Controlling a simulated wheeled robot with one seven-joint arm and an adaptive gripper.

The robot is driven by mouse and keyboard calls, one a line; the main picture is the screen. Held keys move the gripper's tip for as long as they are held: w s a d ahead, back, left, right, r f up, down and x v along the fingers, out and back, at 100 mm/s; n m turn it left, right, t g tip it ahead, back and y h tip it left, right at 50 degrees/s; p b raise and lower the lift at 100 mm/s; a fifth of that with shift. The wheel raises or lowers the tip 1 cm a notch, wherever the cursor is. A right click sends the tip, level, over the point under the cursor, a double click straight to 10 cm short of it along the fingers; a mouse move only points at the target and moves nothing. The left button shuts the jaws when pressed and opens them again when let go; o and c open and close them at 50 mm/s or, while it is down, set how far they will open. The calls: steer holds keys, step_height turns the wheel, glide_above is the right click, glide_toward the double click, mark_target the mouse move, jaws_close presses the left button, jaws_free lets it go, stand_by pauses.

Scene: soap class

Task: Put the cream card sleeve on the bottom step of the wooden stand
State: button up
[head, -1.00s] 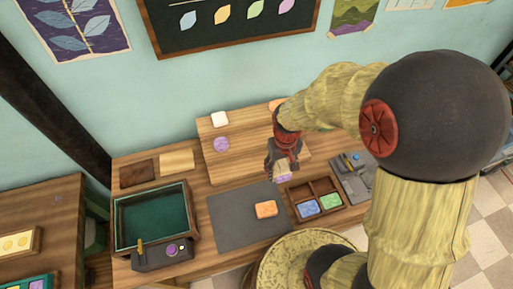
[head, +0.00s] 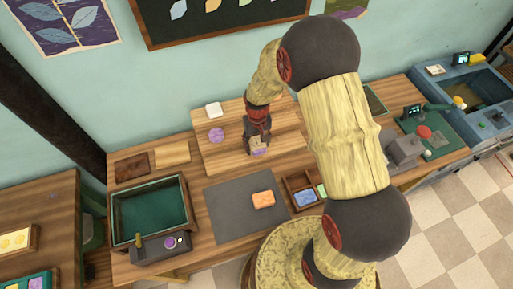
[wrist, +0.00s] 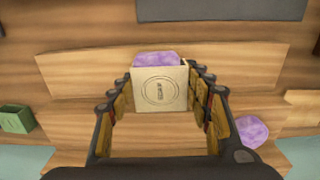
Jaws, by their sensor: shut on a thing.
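My gripper (head: 257,138) is shut on the cream card sleeve (wrist: 160,90); a finger presses each side. The sleeve is a small open box with a round printed mark, and a purple soap (wrist: 158,58) shows in its opening. In the head view the sleeve (head: 257,142) hangs in front of the wooden stand (head: 230,155). In the wrist view the stand's broad steps (wrist: 75,70) lie beneath and around the sleeve. I cannot tell whether the sleeve touches a step.
A purple soap (head: 217,135) and a white soap (head: 213,109) sit on the stand's left side. A green box (wrist: 16,118) shows at the wrist view's left edge. An orange soap (head: 263,199) lies on the grey mat (head: 228,218); a divided wooden tray (head: 291,187) is beside it.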

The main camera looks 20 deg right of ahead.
mark_target(257, 144)
steer(key=shift+w+f, duration=0.15)
steer(key=shift+f, duration=0.15)
steer(key=shift+w+f, duration=0.1)
steer(key=shift+f, duration=1.45)
steer(key=shift+f, duration=0.1)
steer(key=o, duration=1.1)
